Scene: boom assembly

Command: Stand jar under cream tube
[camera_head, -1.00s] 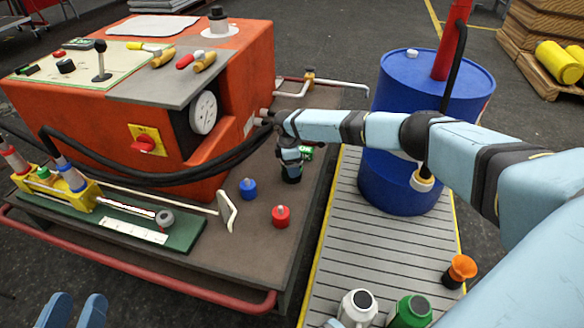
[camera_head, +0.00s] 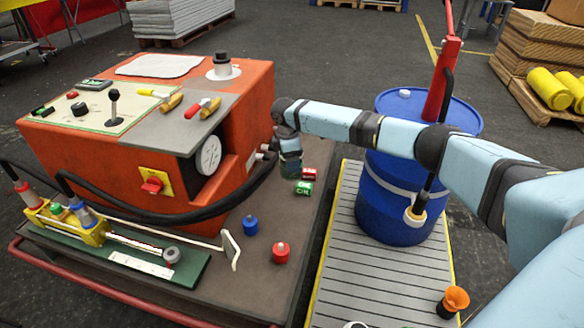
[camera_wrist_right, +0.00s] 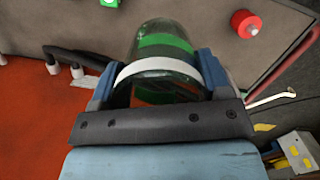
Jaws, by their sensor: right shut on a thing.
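My right gripper (camera_head: 289,153) is shut on a clear glass jar. In the right wrist view the jar (camera_wrist_right: 165,58), with a green band and a white ring, sits between the blue fingers (camera_wrist_right: 160,90). In the head view the jar is small and dark beside the orange machine's right face; I cannot tell whether its base touches the bench. My left gripper is out of view.
The orange machine (camera_head: 70,150) stands left of the right gripper. A red can (camera_head: 309,174), a green can (camera_head: 304,188), a blue capped pot (camera_head: 250,225) and a red one (camera_head: 281,253) stand on the bench. A blue drum (camera_head: 395,215) stands to the right.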

